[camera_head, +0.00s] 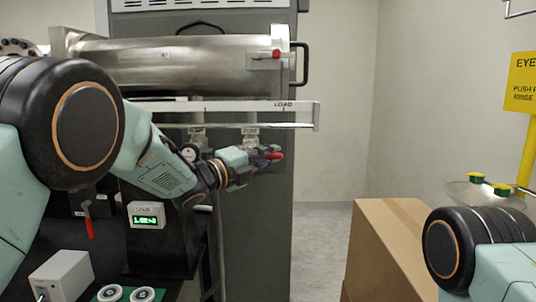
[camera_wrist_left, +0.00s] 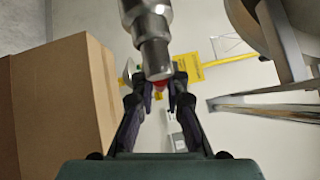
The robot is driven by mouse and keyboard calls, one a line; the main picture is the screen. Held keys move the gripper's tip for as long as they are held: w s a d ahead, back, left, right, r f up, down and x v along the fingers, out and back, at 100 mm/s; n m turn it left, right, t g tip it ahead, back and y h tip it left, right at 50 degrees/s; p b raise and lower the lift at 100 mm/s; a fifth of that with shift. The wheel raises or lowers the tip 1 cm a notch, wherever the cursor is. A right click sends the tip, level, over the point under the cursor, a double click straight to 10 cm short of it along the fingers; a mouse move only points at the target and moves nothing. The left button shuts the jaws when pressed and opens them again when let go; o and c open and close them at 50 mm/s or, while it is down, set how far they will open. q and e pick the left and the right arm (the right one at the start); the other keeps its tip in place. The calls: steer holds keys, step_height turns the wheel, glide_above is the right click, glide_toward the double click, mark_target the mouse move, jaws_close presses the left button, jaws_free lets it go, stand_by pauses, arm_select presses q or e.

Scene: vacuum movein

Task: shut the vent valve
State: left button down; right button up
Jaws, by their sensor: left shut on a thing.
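A metal valve with a red handle (camera_head: 276,156) hangs below the white rail under the steel chamber. My left gripper (camera_head: 268,152) reaches in from the left and is shut on the red handle. In the left wrist view, the metal valve body (camera_wrist_left: 152,38) comes down in front of the left gripper (camera_wrist_left: 160,84), with a bit of red between the fingertips. The fingers hide most of the handle. My right arm shows at the lower right, but its gripper is out of view.
The steel chamber (camera_head: 190,62) and white rail (camera_head: 225,116) lie just above the gripper. Another red lever (camera_head: 89,226) is at lower left, near a green-lit display (camera_head: 146,221). A cardboard box (camera_head: 385,245) stands at right. Open floor lies between cabinet and box.

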arm_select(q)
steer(key=shift+f+m+g+y+p, duration=0.35)
steer(key=shift+m+g+y+p, duration=0.3)
steer(key=shift+m, duration=0.35)
steer(key=shift+a+f+m+g+y+p, duration=0.3)
steer(key=shift+f+m+g+y+p, duration=0.4)
steer(key=shift+m+y+p, duration=0.3)
steer(key=shift+f, duration=0.15)
steer(key=c, duration=1.4)
jaws_free()
steer(key=shift+w+d+f+y, duration=0.1)
steer(key=shift+y, duration=0.15)
steer(key=shift+o, duration=0.3)
steer(key=shift+a, duration=0.2)
steer(key=shift+d, duration=0.1)
